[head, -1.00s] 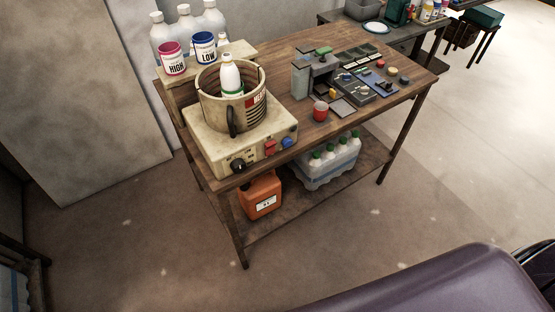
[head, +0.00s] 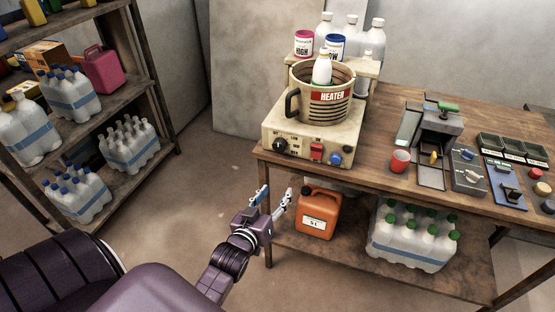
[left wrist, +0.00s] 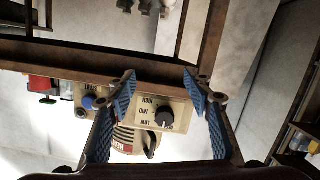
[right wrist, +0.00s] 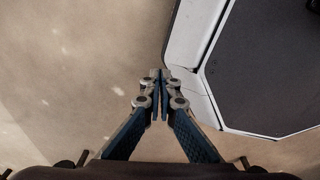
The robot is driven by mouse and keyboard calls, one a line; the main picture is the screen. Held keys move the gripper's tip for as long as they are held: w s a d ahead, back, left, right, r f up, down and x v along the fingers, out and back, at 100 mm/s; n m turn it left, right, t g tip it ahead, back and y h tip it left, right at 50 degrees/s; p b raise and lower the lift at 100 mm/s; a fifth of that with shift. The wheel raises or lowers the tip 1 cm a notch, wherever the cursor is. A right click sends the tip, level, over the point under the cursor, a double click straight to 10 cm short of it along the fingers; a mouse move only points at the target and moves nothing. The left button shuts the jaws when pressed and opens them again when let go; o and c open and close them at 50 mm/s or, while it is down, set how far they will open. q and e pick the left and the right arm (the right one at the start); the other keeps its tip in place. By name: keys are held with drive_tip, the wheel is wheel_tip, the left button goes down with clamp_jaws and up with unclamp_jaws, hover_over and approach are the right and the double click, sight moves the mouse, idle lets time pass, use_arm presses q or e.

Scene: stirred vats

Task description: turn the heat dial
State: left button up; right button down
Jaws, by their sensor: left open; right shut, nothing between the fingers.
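The black heat dial (head: 279,145) is on the front left of the cream heater base (head: 345,128). In the left wrist view the dial (left wrist: 165,116) appears upside down beside LOW, MID and HIGH marks, framed between the fingers but apart from them. Its exact setting is too small to tell. A HEATER pot (head: 318,108) with a white bottle (head: 322,68) in it stands on the base. My left gripper (head: 275,196) is open and empty, in front of the table and below the dial. My right gripper (right wrist: 160,75) is shut and empty above the floor.
A red switch (head: 316,151) and a blue knob (head: 336,159) sit right of the dial. The wooden table's front edge (head: 375,185) lies just below the base. An orange canister (head: 318,213) stands on the lower shelf. A bottle rack (head: 165,120) is at the left.

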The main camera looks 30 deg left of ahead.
use_arm(q)
drive_tip(key=t+y, duration=0.1)
drive_tip(key=t, duration=0.1)
approach(278, 148)
wheel_tip(278, 148, down, 2)
drive_tip(key=w, duration=0.1)
drive_tip(key=r+n, duration=0.1)
drive_tip(key=r, duration=0.1)
drive_tip(key=x, duration=0.6)
drive_tip(key=shift+x, duration=0.9)
use_arm(e)
drive_tip(key=shift+w+a+f, duration=0.15)
drive_tip(key=shift+a+f, duration=0.15)
drive_tip(key=shift+f, duration=0.05)
use_arm(q)
drive_tip(key=shift+s, duration=0.1)
drive_tip(key=shift+c, duration=0.2)
drive_tip(key=c, duration=1.1)
use_arm(e)
drive_tip(key=shift+a, duration=0.15)
